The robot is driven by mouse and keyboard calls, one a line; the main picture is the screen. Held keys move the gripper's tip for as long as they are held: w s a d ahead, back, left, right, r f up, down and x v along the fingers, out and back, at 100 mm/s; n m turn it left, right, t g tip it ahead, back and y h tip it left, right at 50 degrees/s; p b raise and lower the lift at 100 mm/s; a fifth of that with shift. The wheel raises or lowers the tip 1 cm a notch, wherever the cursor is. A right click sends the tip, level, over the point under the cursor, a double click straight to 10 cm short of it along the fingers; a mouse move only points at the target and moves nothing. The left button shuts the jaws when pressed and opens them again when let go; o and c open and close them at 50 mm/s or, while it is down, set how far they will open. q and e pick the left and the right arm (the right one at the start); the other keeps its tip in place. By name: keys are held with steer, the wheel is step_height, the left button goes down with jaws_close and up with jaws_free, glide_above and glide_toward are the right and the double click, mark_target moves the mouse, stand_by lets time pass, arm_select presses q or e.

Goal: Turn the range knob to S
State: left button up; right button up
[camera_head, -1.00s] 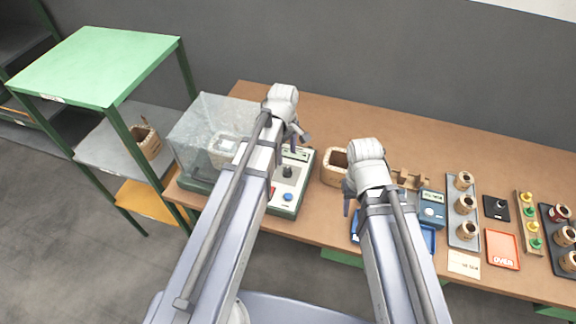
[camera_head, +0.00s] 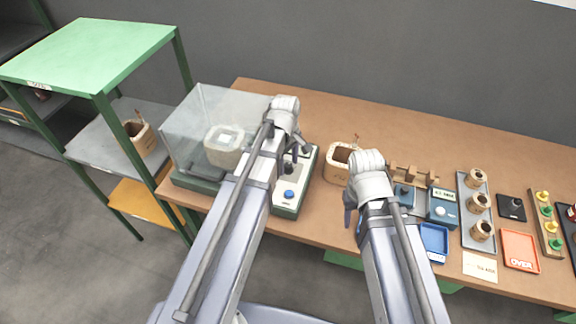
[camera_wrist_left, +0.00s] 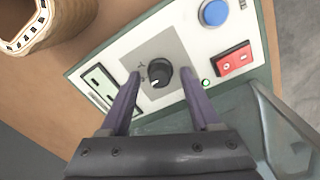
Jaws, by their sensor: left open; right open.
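The range knob (camera_wrist_left: 160,73) is a black round knob with a white pointer mark on a grey square of the tester's panel. In the left wrist view small marks show beside it, too small to read surely. My left gripper (camera_wrist_left: 157,78) is open, its two fingers on either side of the knob, apart from it in the picture. In the head view my left gripper (camera_head: 291,160) is over the tester (camera_head: 300,188), and my arm partly hides the panel. My right gripper (camera_head: 349,207) is over the bench's front part; only part of its fingers shows.
The panel also has a blue button (camera_wrist_left: 214,12), a red switch (camera_wrist_left: 233,60) and a display (camera_wrist_left: 99,86). A clear cover (camera_head: 190,125) encloses a coil left of my arm. A coil (camera_head: 338,160), a blue tray (camera_head: 436,240) and a blue meter (camera_head: 442,206) lie to the right.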

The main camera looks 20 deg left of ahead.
arm_select(q)
steer(key=shift+c, duration=0.2)
jaws_close()
stand_by(0.6)
steer(key=n, duration=0.4)
steer(key=shift+n, duration=2.4)
